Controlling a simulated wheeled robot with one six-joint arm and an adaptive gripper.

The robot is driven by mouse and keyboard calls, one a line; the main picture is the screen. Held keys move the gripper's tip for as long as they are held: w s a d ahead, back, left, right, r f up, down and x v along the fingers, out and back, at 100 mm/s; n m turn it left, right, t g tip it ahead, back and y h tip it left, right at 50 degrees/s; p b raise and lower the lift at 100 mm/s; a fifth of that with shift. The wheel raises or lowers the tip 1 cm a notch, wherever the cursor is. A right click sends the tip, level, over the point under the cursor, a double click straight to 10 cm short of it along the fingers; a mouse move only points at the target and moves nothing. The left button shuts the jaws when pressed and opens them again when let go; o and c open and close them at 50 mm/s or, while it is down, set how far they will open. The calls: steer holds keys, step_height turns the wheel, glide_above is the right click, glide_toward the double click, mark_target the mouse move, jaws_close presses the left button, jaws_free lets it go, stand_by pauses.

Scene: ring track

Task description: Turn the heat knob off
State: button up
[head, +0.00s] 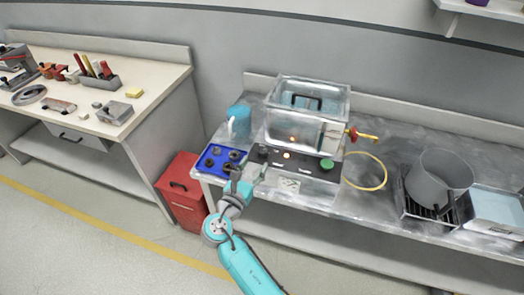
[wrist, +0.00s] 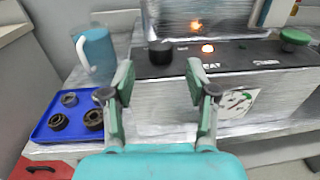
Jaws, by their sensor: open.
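The heat knob is a black round knob (wrist: 160,53) on the dark front panel of a metal unit, left of a glowing orange lamp (wrist: 208,49) and a partly hidden label ending in "EAT". In the wrist view it shows between and beyond the two fingers of my gripper (wrist: 160,80). My gripper is open and empty, and looks apart from the knob. In the head view my gripper (head: 246,176) is in front of the unit's left end, and the lit lamp (head: 287,155) shows on the panel. The knob's pointer direction is too small to read.
A blue tray (head: 226,172) with several black ring parts and a blue jug (head: 239,120) stand left of the unit. A green button (head: 326,163) is at the panel's right. A clear-sided tank (head: 290,125) sits behind.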

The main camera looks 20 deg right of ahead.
mark_target(261, 155)
steer(key=x, duration=0.7)
jaws_close()
